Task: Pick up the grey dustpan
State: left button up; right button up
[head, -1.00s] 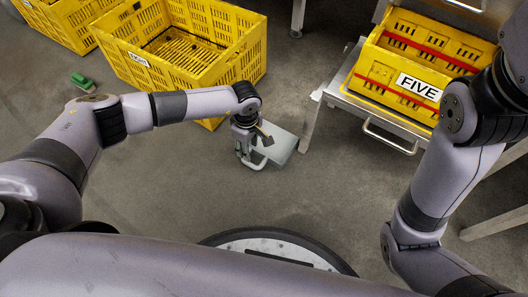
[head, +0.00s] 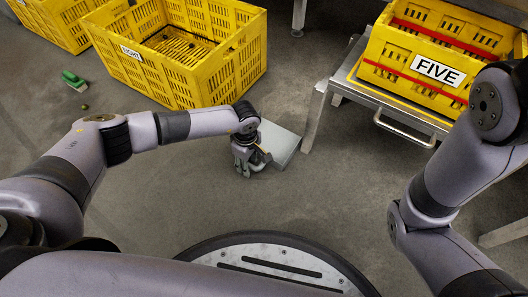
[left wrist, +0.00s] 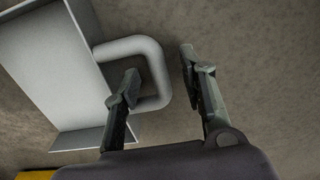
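The grey dustpan (head: 281,143) lies on the floor, just right of and beyond my left gripper (head: 252,168) in the head view. In the left wrist view its flat pan (left wrist: 45,65) fills the upper left, and its looped handle (left wrist: 155,60) points right. My left gripper (left wrist: 160,64) is open. One finger shows within the handle loop and the other outside it, so the outer bar of the handle lies between them. I cannot tell if either finger touches it. In the head view the gripper hides the handle. My right gripper is out of view.
A yellow crate labelled EIGHT (head: 155,75) stands on the floor beyond my left arm. A yellow crate labelled FIVE (head: 395,75) sits on a metal stand (head: 345,90) at right. A green object (head: 73,80) and a small round one (head: 85,106) lie at left. Floor nearer me is clear.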

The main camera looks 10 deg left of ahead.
pick_arm(q)
notch_tip(320, 180, down, 2)
jog(key=shift+f+b, duration=0.15)
jog(key=shift+b, duration=0.3)
jog(key=shift+c, duration=0.2)
grip_shut()
